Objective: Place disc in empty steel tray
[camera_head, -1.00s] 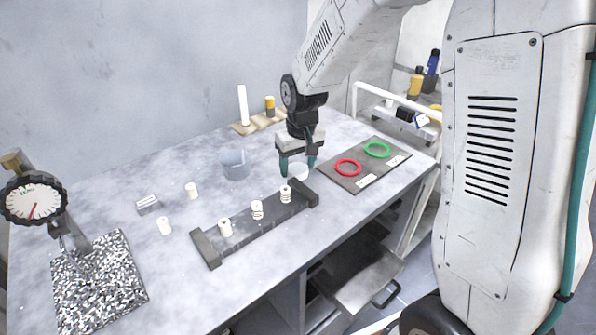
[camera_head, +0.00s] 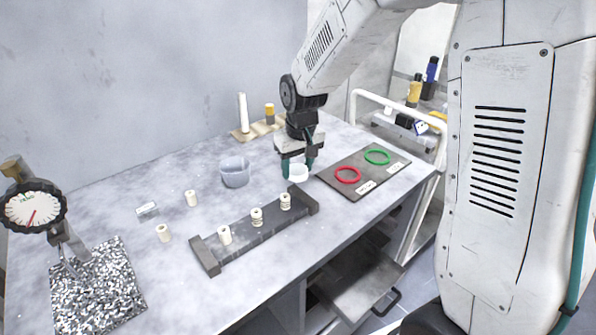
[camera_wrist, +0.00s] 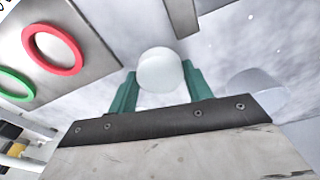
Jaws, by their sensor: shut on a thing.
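My gripper (camera_head: 298,168) points down over the table, its green fingers shut on a white round disc (camera_head: 298,174). In the wrist view the disc (camera_wrist: 160,72) sits between the green fingertips; another pale surface shows just below it, and I cannot tell whether it is part of the disc. A grey metal tray (camera_head: 350,283) with a dark handle stands out below the tabletop and looks empty where visible. A flat dark grey plate (camera_head: 335,179) lies to the right of my gripper, bearing a red ring (camera_head: 348,182) and a green ring (camera_head: 377,150), with white labels.
A dark rack (camera_head: 245,240) with several ringed white posts stands in front of my gripper. A translucent beaker (camera_head: 235,178) stands to its left. A dial gauge (camera_head: 33,207) over a speckled slab (camera_head: 95,290) is at the left. The table's back left is clear.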

